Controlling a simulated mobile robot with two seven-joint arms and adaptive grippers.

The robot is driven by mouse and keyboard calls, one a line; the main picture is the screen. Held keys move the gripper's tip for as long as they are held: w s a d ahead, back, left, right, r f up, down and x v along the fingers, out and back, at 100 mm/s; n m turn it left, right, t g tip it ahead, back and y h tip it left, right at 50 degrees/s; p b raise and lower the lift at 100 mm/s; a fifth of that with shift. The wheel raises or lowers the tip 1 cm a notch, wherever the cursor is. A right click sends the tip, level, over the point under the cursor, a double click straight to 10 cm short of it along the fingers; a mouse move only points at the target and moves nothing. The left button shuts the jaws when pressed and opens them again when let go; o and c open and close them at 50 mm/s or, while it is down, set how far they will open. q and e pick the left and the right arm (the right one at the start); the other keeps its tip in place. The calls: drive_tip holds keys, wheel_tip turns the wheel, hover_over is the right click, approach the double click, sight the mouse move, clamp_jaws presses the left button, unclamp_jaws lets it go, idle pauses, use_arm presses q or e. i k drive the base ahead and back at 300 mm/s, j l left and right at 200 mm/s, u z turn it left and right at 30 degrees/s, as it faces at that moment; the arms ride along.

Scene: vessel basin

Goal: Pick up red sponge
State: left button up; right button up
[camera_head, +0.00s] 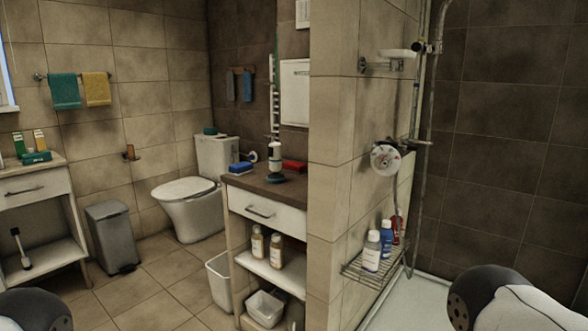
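The red sponge (294,166) lies on the dark top of the white cabinet (262,212) in the middle of the camera_head view. Parts of my two arms show at the bottom left and bottom right corners, well apart from the cabinet. Neither gripper can be seen.
A toilet (190,205), a grey bin (112,238) and a side cabinet (35,190) stand at the left. The floor (165,285) between them is clear.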

sight(295, 167)
drive_tip(key=i+j+z, duration=0.55)
drive_tip(key=i+j, duration=0.3)
drive_tip(key=i+j+z, duration=0.25)
drive_tip(key=j, duration=0.3)
drive_tip(key=i+j+z, duration=0.3)
drive_tip(key=j, duration=0.35)
drive_tip(key=i+j+z, duration=0.25)
drive_tip(key=j, duration=0.45)
drive_tip(key=i+j+z, duration=0.3)
drive_tip(key=j, duration=0.4)
drive_tip(key=i+j+z, duration=0.1)
drive_tip(key=j+z, duration=0.15)
drive_tip(key=j, duration=0.5)
drive_tip(key=j+z, duration=0.3)
drive_tip(key=j, duration=0.45)
drive_tip(key=i+l, duration=0.1)
drive_tip(key=l, duration=0.2)
drive_tip(key=i+l, duration=0.1)
drive_tip(key=l, duration=0.15)
